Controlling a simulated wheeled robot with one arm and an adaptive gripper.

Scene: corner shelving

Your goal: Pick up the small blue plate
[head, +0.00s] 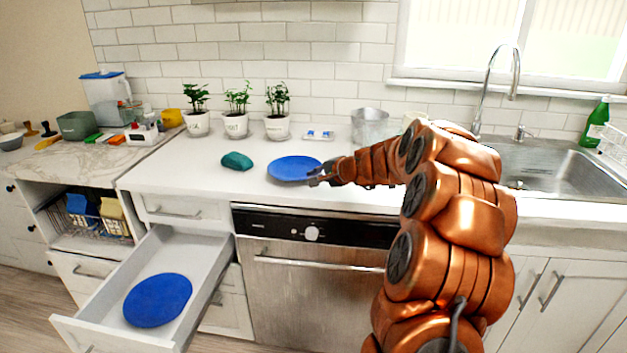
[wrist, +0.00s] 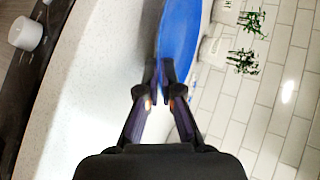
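A round blue plate (head: 294,168) is at the counter top, left of my arm; I cannot tell whether it rests flat or is slightly raised. It also shows in the wrist view (wrist: 180,35), cut off by the top edge. My gripper (head: 322,176) is at the plate's right rim. In the wrist view the fingertips (wrist: 165,76) are close together, with the rim between them. A second blue plate (head: 158,300) lies in the open drawer and looks larger, though it is closer to the camera.
The open drawer (head: 196,270) juts out at lower left. A teal lump (head: 237,161) lies left of the counter plate. Potted plants (head: 236,122) and a metal pot (head: 369,126) stand behind. The sink (head: 550,165) is at right. The counter's front left is clear.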

